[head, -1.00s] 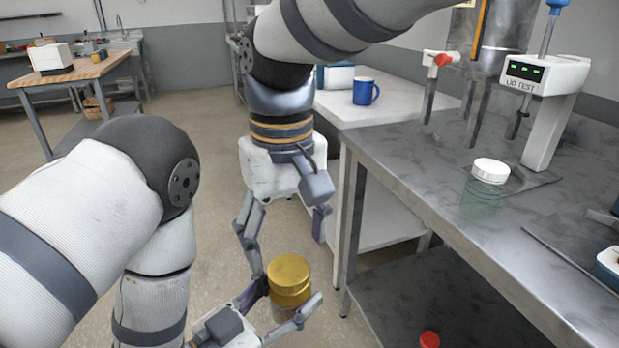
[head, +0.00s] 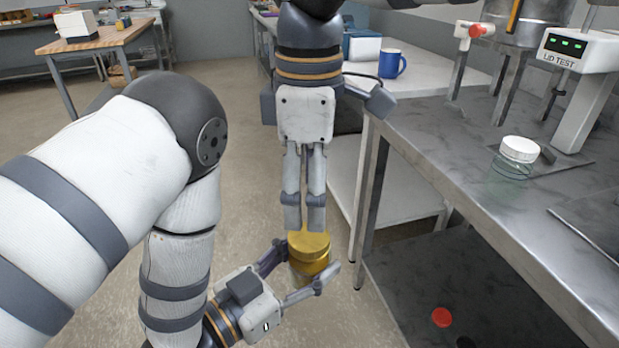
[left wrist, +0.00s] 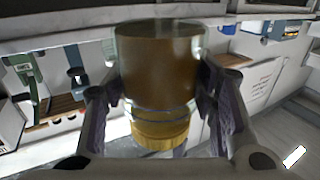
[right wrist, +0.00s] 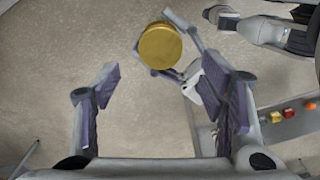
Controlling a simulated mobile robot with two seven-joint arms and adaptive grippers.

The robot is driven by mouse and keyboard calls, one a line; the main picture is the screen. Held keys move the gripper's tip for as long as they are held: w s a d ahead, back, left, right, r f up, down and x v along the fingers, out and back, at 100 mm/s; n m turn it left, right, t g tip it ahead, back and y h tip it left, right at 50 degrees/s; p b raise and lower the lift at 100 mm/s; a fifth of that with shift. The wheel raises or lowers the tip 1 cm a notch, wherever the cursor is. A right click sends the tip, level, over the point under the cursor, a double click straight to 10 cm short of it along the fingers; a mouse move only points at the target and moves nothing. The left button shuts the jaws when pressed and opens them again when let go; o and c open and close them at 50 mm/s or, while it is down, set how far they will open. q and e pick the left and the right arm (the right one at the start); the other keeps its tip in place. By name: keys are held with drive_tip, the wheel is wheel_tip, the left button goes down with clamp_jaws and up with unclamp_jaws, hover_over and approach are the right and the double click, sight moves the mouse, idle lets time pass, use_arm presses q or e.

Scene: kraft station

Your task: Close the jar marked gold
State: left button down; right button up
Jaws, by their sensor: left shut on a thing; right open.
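The jar marked gold (head: 306,268) is held upright in the air, with a gold lid (head: 308,243) on its top. I cannot tell how tightly the lid sits. My left gripper (head: 304,277) is shut around the jar's sides. The left wrist view shows the glass jar (left wrist: 158,65) with brown contents between the fingers, and the gold lid (left wrist: 160,133) at its lower end in the picture. My right gripper (head: 304,226) points down just above the lid. In the right wrist view its fingers (right wrist: 174,88) are spread and empty, and the lid (right wrist: 160,45) lies beyond them, toward the picture's top.
A metal table (head: 470,140) stands at right with a clear jar with a white lid (head: 519,150) and a lid test device (head: 580,55). A red lid (head: 441,317) lies on the lower shelf. A blue mug (head: 391,63) stands on the white table behind. The floor left is free.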

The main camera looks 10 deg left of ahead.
sight(308, 236)
wheel_tip(308, 236, down, 7)
drive_tip(key=shift+r, duration=0.1)
idle(0.3)
drive_tip(key=c, duration=1.2)
drive_tip(key=o, duration=1.3)
drive_tip(key=shift+o, duration=0.2)
wheel_tip(308, 236, up, 12)
